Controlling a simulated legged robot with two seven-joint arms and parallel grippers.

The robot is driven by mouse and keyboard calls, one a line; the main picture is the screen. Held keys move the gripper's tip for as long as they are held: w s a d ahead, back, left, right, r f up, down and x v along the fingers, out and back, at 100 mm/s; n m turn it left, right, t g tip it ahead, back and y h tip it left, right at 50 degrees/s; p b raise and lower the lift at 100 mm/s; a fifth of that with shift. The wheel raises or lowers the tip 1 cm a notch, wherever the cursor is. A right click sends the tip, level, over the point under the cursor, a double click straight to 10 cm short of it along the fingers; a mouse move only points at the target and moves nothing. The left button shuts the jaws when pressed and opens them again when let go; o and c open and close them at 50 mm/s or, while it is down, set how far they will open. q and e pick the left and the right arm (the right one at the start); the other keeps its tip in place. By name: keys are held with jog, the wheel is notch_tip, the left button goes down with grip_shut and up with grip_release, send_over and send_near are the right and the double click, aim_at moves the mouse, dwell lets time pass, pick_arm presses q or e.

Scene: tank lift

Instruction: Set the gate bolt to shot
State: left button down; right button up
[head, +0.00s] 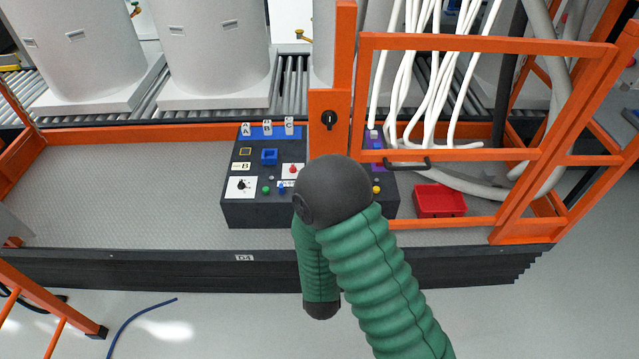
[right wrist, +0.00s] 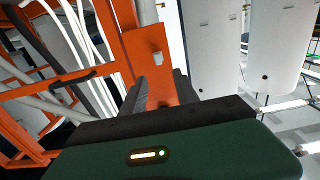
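The gate bolt appears to be the dark round turn-piece (head: 329,120) on the orange gate post (head: 329,95); its small lever looks roughly upright in the head view. In the right wrist view a small grey knob (right wrist: 158,57) stands out from the orange post and may be the same part. My right gripper (right wrist: 159,80) is open, its two dark fingers pointing at the post just short of the knob, with nothing between them. In the head view my right arm hides that gripper. My left gripper is in neither view.
The orange gate (head: 490,43) with a black handle (head: 407,165) is right of the post. A control box (head: 250,210) with buttons and a red tray (head: 440,200) sit on the platform. White tanks (head: 215,50) stand on rollers behind. The platform's left side is clear.

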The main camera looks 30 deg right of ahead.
pick_arm(q)
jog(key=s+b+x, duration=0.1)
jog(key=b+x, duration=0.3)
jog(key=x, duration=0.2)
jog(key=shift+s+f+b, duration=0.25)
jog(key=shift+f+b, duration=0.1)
jog(key=shift+b, duration=0.05)
pick_arm(e)
jog(key=x, duration=0.9)
jog(key=shift+d, duration=0.2)
jog(key=shift+w+r, duration=0.1)
jog(key=shift+w, duration=0.1)
jog(key=shift+c, duration=0.2)
grip_shut()
